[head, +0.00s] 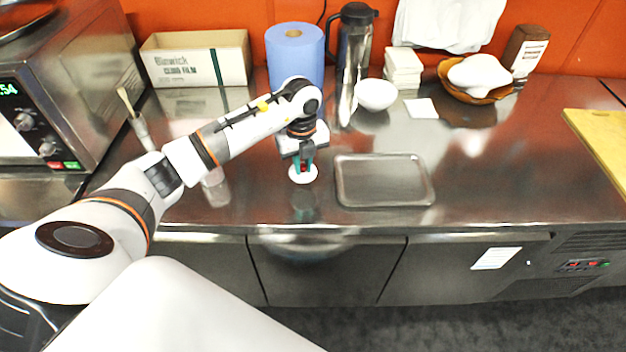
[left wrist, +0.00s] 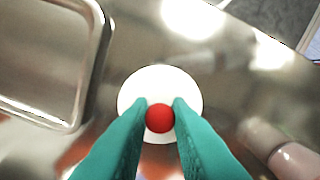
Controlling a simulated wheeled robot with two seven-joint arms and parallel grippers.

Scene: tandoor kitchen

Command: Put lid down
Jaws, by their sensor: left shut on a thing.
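The lid (head: 303,175) is a small white disc with a red knob (left wrist: 160,118). In the head view it is just left of the metal tray, at or close above the steel counter; I cannot tell whether it touches. My left gripper (head: 304,160) points down with its green fingers shut on the red knob. In the left wrist view the white lid (left wrist: 160,82) shows around the knob between the fingertips (left wrist: 160,112). My right gripper is not in view.
An empty metal tray (head: 384,203) lies right of the lid. A blue paper roll (head: 296,45), a dark-lidded jug (head: 355,45) and a white bowl (head: 376,95) stand behind. A cling film box (head: 196,60) and an oven (head: 60,80) are at left. Counter right of the tray is clear.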

